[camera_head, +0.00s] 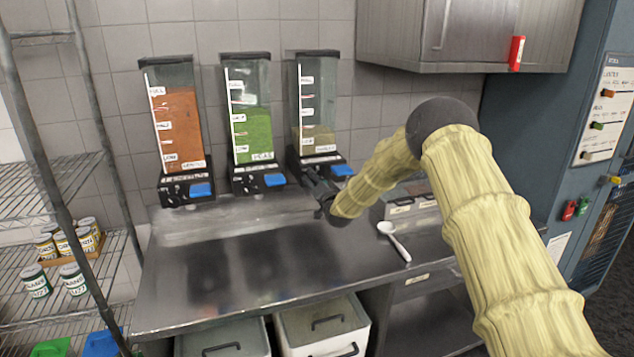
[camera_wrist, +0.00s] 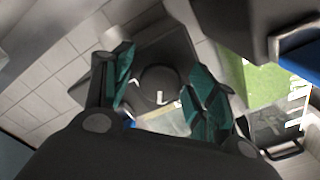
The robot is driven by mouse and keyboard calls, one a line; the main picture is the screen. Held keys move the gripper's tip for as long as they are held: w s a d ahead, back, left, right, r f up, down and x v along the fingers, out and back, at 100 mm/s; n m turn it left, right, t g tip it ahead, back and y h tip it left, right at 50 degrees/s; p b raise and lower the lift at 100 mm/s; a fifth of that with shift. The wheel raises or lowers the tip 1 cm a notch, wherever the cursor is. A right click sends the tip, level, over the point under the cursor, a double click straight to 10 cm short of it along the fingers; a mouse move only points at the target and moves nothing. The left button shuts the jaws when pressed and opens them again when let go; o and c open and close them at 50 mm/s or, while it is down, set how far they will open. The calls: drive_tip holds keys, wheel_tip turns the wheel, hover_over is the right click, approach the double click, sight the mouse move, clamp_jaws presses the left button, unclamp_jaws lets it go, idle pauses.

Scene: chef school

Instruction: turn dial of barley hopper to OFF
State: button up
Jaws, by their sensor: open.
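The barley hopper (camera_head: 306,90) is the rightmost of three wall dispensers in the head view. It is clear with a black lid and base, and pale grain fills only its lower part. Its label is too blurred to read surely. My gripper (camera_head: 318,188) is at the front of its base and hides the dial there. In the wrist view, a round dark dial (camera_wrist: 160,82) with small white marks sits between the teal-padded fingers of my gripper (camera_wrist: 162,92). The fingers are open, one on each side; I cannot tell whether they touch it. The dial's setting is unclear.
The green-filled hopper (camera_head: 248,110) stands close on the left, with a blue lever (camera_head: 274,180). The orange-filled hopper (camera_head: 178,115) is beyond it. Below is a steel counter (camera_head: 240,265) with a white spoon (camera_head: 394,241). A wall cabinet (camera_head: 460,35) hangs at upper right.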

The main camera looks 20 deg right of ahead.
drive_tip(key=c, duration=1.1)
drive_tip(key=shift+o, duration=0.3)
drive_tip(key=shift+f+n+b, duration=0.2)
drive_tip(key=shift+n+b, duration=0.1)
drive_tip(key=shift+b, duration=0.25)
drive_tip(key=shift+f+n+b, duration=0.1)
drive_tip(key=shift+n+b, duration=0.4)
drive_tip(key=shift+b, duration=0.4)
drive_tip(key=n+b, duration=0.3)
drive_tip(key=b, duration=0.1)
drive_tip(key=shift+f, duration=0.1)
drive_tip(key=n+b, duration=0.4)
drive_tip(key=b, duration=0.1)
drive_tip(key=shift+n, duration=0.3)
drive_tip(key=shift+r+n+b, duration=0.2)
drive_tip(key=shift+n+b, duration=0.9)
drive_tip(key=shift+n, duration=0.1)
drive_tip(key=shift+d+n, duration=0.1)
drive_tip(key=shift+n, duration=0.2)
